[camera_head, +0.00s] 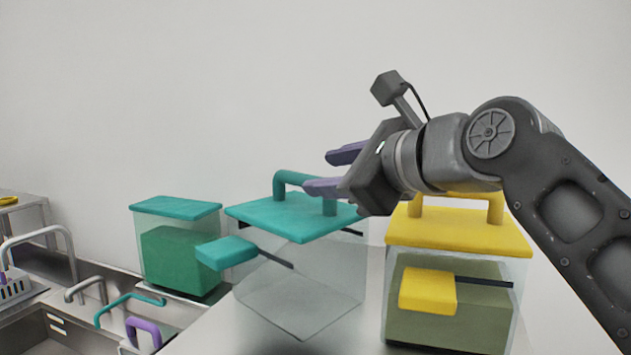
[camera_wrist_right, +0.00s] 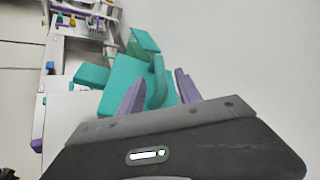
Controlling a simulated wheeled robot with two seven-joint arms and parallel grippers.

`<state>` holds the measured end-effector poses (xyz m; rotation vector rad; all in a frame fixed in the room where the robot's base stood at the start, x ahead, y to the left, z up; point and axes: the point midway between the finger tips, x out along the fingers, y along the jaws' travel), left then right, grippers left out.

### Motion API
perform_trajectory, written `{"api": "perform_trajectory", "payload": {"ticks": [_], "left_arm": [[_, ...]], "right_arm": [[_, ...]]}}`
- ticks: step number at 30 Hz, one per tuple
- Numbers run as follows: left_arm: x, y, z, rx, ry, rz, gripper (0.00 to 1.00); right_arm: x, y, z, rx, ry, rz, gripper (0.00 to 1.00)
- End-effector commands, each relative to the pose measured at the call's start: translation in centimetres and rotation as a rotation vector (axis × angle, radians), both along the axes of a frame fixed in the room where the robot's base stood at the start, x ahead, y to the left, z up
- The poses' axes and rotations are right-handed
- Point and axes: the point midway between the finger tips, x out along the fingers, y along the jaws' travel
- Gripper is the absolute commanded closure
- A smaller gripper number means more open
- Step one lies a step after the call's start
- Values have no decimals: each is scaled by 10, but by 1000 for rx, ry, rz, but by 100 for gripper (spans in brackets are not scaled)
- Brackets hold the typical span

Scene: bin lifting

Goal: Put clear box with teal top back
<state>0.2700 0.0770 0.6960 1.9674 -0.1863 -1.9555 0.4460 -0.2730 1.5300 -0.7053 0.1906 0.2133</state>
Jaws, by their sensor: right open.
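The clear box with teal top (camera_head: 300,290) stands on the metal counter in the middle of the head view, turned at an angle. It looks empty. Its teal lid (camera_head: 290,222) has an arched handle, and a teal block on a dark bar juts from its side. My right gripper (camera_head: 325,170) is open with purple fingers, above the right part of the lid near the handle. In the right wrist view the teal lid and handle (camera_wrist_right: 158,82) show between and beyond the open fingers (camera_wrist_right: 160,92). Whether the fingers touch the handle I cannot tell. My left gripper is not in view.
A clear box with yellow lid (camera_head: 455,240) and olive contents stands close on the right, under my right arm. A smaller teal-lidded box (camera_head: 178,255) with green contents stands behind left. A sink (camera_head: 65,325) with a faucet lies at the far left.

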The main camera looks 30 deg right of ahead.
Motion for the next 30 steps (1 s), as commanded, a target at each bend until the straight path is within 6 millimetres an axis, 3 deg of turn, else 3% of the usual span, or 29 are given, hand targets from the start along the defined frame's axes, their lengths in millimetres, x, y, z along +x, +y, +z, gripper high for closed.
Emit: {"api": "perform_trajectory", "payload": {"ticks": [6, 12, 30], "left_arm": [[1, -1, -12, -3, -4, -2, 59], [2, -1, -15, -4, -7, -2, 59], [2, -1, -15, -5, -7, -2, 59]], "right_arm": [[-45, -6, 10, 0, -4, -2, 59], [-68, -10, 17, 0, -1, -1, 59], [-72, -10, 18, 0, 1, -1, 59]]}}
